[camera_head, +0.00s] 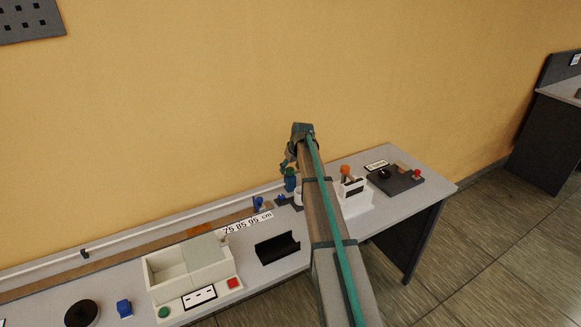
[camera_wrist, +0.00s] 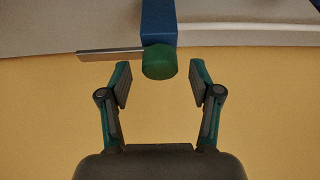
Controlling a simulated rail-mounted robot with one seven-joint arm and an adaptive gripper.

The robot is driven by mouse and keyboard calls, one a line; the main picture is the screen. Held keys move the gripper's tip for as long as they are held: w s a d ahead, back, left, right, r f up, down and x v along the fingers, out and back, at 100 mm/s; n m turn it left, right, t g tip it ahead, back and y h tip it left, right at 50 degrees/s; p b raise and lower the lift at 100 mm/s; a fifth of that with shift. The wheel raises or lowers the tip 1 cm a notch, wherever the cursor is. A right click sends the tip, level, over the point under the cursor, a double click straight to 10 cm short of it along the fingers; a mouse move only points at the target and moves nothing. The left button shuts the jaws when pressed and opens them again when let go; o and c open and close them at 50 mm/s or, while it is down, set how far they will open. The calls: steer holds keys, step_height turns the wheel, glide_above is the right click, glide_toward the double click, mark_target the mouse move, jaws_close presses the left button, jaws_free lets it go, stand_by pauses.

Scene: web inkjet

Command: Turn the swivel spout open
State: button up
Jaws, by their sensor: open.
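What looks like the swivel spout is a blue post with a green knob on its end. In the wrist view the green knob (camera_wrist: 159,62) lies just beyond and between my fingertips, with the blue post (camera_wrist: 158,20) behind it. A thin grey metal bar (camera_wrist: 110,52) sticks out to the left beside the knob. My gripper (camera_wrist: 159,83) is open, with one finger on each side and nothing held; no contact shows. In the head view the blue post (camera_head: 290,184) stands on the bench, below my gripper (camera_head: 287,165), which is partly hidden by my arm.
To the right stand a white holder with an orange-topped item (camera_head: 346,172) and a dark plate with a red knob (camera_head: 396,180). A black tray (camera_head: 277,248) and a cream box (camera_head: 158,268) sit nearer on the bench. The yellow wall (camera_head: 180,100) is close behind.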

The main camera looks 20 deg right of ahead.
steer(key=shift+w+f, duration=0.1)
steer(key=shift+f, duration=0.2)
jaws_close()
